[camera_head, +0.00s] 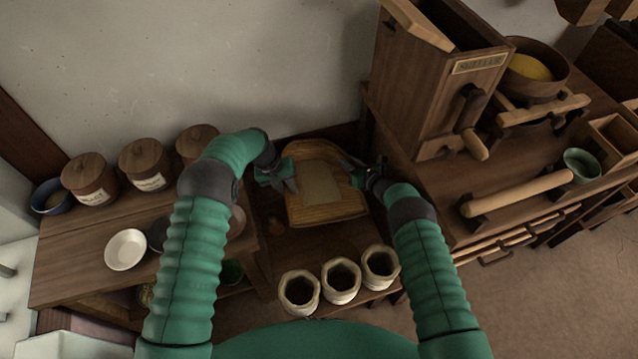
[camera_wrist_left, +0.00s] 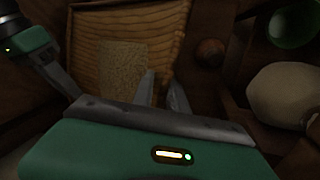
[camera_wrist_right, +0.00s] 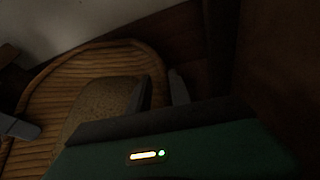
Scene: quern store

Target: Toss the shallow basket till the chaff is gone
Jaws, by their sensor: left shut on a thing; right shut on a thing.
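The shallow basket (camera_head: 297,211) is a yellow-brown woven scoop held level between my two grippers, in front of the back wall. A tan, grainy layer (camera_head: 321,184) lies in its middle; I cannot tell grain from chaff in it. My left gripper (camera_head: 286,178) is shut on the basket's left rim. My right gripper (camera_head: 358,176) is shut on its right rim. The basket also shows in the left wrist view (camera_wrist_left: 88,48), with the layer (camera_wrist_left: 122,68) on it, and in the right wrist view (camera_wrist_right: 45,95).
Several open pale sacks (camera_head: 341,281) stand just in front of the basket. A left bench (camera_head: 75,255) bears lidded wooden jars (camera_head: 145,164) and a white bowl (camera_head: 126,249). A wooden mill cabinet (camera_head: 430,90) and counter with a rolling pin (camera_head: 520,192) stand close on the right.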

